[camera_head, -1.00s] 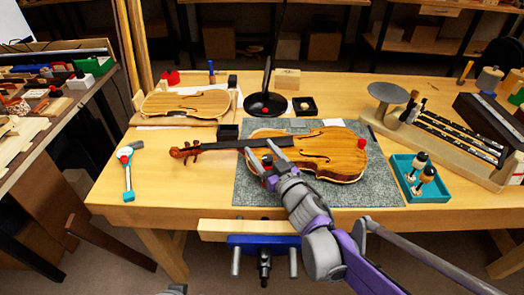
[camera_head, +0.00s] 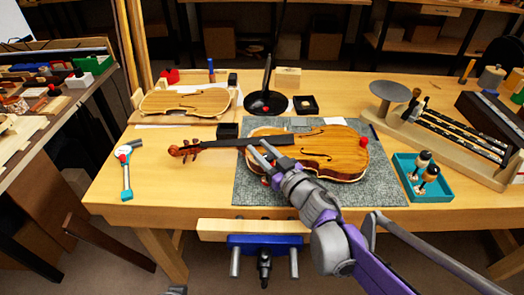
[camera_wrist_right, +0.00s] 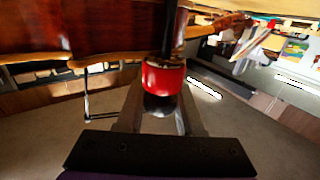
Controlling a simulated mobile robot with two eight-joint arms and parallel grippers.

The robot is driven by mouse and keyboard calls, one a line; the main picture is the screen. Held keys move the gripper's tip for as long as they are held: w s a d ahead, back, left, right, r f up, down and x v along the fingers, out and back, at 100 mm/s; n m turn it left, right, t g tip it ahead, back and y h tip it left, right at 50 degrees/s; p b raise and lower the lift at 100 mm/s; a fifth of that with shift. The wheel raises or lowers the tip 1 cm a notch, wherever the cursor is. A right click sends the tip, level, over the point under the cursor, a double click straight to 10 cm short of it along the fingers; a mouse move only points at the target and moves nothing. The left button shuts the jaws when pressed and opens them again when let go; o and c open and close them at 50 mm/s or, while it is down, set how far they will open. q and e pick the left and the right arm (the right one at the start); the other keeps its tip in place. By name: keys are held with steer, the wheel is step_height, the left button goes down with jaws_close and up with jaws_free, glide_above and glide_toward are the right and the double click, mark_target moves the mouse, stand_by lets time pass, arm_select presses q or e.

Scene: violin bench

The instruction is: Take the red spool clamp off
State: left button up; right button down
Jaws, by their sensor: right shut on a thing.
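The violin (camera_head: 325,152) lies on the grey-green mat, its neck pointing left. My right gripper (camera_head: 258,148) reaches over the near left edge of the violin body. In the right wrist view, the red spool clamp (camera_wrist_right: 163,78) stands between my right fingers (camera_wrist_right: 160,112), at the edge of the violin body, with a dark rod above it. The right gripper is shut on this clamp. In the head view my fingers mostly hide it. Another red clamp piece (camera_head: 363,142) sits at the violin's right edge. My left gripper does not show.
A teal tray (camera_head: 407,185) with bottles stands right of the mat (camera_head: 385,192). A teal-handled tool (camera_head: 127,175) lies at left. A blue vise (camera_head: 262,241) projects at the front.

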steer(key=shift+f+n+g+y+b, duration=0.15)
steer(key=shift+n+g+y+b, duration=0.3)
steer(key=shift+n+g+y, duration=0.3)
steer(key=shift+s+a+n+g+y, duration=0.1)
steer(key=shift+s+n+g+y, duration=0.05)
steer(key=shift+n+g+y, duration=0.4)
steer(key=shift+s+a+n+g+y, duration=0.1)
steer(key=shift+n+g+y, duration=0.3)
steer(key=shift+g+y, duration=0.2)
steer(key=n+g+y, duration=0.1)
steer(key=n+g, duration=0.1)
steer(key=g, duration=0.1)
steer(key=n+g+y, duration=0.1)
steer(key=shift+s+a+g+y, duration=0.3)
steer(key=shift+s, duration=0.1)
steer(key=shift+s+a+n+g+y+p, duration=0.1)
steer(key=shift+s+n+g+y+p, duration=0.1)
steer(key=shift+n+g, duration=0.6)
steer(key=shift+s+d+n+g+y+p, duration=0.15)
steer(key=shift+n+g, duration=0.4)
steer(key=shift+g, duration=0.5)
steer(key=shift+s+a+n+g+y+p, duration=0.2)
steer(key=shift+n+g, duration=0.45)
steer(key=shift+g, duration=0.6)
steer(key=c, duration=0.5)
jaws_free()
steer(key=shift+r, duration=0.2)
